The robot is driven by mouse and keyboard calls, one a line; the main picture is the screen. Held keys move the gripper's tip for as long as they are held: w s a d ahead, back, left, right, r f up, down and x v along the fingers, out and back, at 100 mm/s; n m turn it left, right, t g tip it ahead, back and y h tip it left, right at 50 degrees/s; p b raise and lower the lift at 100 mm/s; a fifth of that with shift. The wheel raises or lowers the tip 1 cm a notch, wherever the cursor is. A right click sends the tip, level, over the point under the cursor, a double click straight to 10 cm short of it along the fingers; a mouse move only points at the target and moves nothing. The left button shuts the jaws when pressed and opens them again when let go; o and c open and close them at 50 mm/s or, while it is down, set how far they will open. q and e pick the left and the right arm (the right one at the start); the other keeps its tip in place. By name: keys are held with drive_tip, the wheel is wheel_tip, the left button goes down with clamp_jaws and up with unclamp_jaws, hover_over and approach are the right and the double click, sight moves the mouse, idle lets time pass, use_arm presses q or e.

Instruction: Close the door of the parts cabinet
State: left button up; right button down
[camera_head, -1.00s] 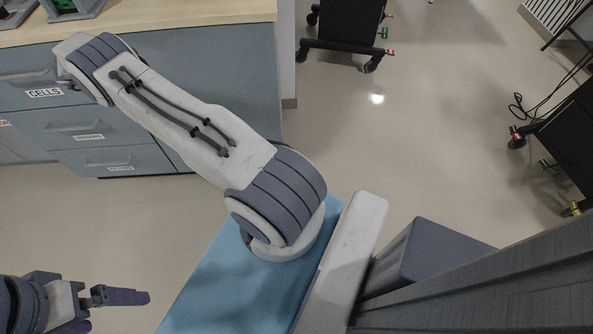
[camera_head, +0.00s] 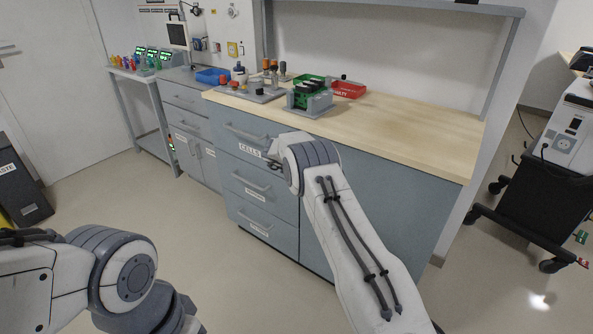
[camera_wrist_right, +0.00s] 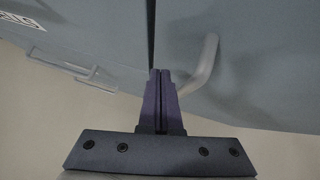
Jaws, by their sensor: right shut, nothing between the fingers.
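The blue-grey cabinet (camera_head: 380,205) is the front under the wooden bench. In the head view its right part is a wide plain panel, partly covered by my right arm. My right gripper (camera_head: 271,156) is near the drawer label "CELLS", small in this view. In the right wrist view the gripper (camera_wrist_right: 161,75) is shut and empty, its tips at a narrow dark seam between two panels. A bar handle (camera_wrist_right: 205,65) on the right panel (camera_wrist_right: 260,60) is just right of the fingers; contact is unclear. Whether this door stands slightly open, I cannot tell. My left gripper is out of view.
Labelled drawers (camera_head: 250,180) are left of the panel. A smaller cabinet (camera_head: 188,108) with doors stands further left. The wooden bench top (camera_head: 420,125) carries a green-and-grey fixture (camera_head: 309,97) and a red bin (camera_head: 348,89). A wheeled cart (camera_head: 535,200) stands right. Floor in front is clear.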

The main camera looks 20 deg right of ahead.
drive_tip(key=s+a+r+n+t+y, duration=0.1)
drive_tip(key=s+a+r+n+t, duration=0.15)
drive_tip(key=a+r+n, duration=0.35)
drive_tip(key=s+a+r+n+t+y, duration=0.1)
drive_tip(key=s+a+r+n, duration=0.3)
drive_tip(key=r+n, duration=0.35)
drive_tip(key=s+a+f+n+g+y, duration=0.1)
drive_tip(key=s+a+n+g+y, duration=0.2)
drive_tip(key=s+n, duration=0.7)
drive_tip(key=s+a+n+y, duration=0.2)
drive_tip(key=s+a+n, duration=0.3)
drive_tip(key=s+n, duration=0.5)
drive_tip(key=s+d+f+n+g, duration=0.1)
drive_tip(key=s+f+n+g, duration=0.1)
drive_tip(key=s+n, duration=0.5)
drive_tip(key=s+d+f+n+g, duration=0.15)
drive_tip(key=s+n, duration=0.25)
drive_tip(key=s, duration=0.4)
drive_tip(key=s+a+r+n+g, duration=0.2)
drive_tip(key=s+a+n, duration=0.2)
drive_tip(key=s+a, duration=0.3)
drive_tip(key=s+a+r+n+g, duration=0.1)
drive_tip(key=s+a+r+n, duration=0.25)
drive_tip(key=s+a, duration=0.25)
wheel_tip(320, 180, up, 16)
drive_tip(key=s+p, duration=0.1)
drive_tip(key=p, duration=1.5)
drive_tip(key=shift+a+f, duration=0.2)
drive_tip(key=shift+a, duration=0.1)
